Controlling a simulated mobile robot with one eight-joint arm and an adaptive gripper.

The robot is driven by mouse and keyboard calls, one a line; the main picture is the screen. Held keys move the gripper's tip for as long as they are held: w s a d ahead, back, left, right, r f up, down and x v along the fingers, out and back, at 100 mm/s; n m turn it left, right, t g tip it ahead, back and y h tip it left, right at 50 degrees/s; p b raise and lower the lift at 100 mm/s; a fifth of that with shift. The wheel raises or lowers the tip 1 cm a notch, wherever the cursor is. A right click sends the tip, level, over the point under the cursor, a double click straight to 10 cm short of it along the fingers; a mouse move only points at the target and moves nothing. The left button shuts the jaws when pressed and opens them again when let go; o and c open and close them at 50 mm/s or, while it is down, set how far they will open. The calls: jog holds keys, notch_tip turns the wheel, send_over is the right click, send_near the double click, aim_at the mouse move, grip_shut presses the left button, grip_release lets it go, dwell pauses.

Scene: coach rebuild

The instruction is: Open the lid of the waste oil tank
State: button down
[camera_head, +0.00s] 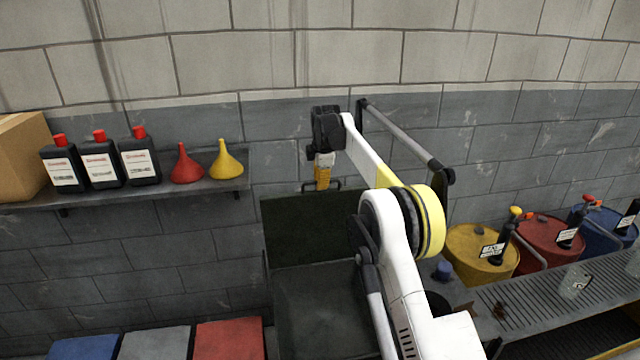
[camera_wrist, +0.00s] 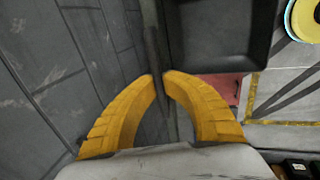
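The waste oil tank (camera_head: 320,310) stands below my arm in the head view, a dark box with a grey inside. Its dark green lid (camera_head: 312,228) stands raised, close to upright, at the back near the wall. A thin handle (camera_head: 307,187) shows at the lid's top edge. My gripper (camera_head: 322,182) points down over that handle, its yellow fingers across the handle's middle. In the wrist view the fingertips (camera_wrist: 160,78) nearly meet, with the thin dark lid edge (camera_wrist: 152,30) between them. The fingers hide most of the grip. The tank's open inside (camera_wrist: 215,35) lies to the right.
A shelf (camera_head: 225,184) with black bottles (camera_head: 100,160), a red funnel (camera_head: 186,167) and a yellow funnel (camera_head: 225,162) is on the left. A brick wall stands close behind the lid. Yellow (camera_head: 470,258), red and blue drums and a grated bench (camera_head: 540,300) are on the right.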

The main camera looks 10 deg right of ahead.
jog(key=shift+w+r, duration=0.1)
jog(key=shift+w, duration=0.05)
jog(key=c, duration=1.5)
grip_release()
jog(key=v, duration=1.2)
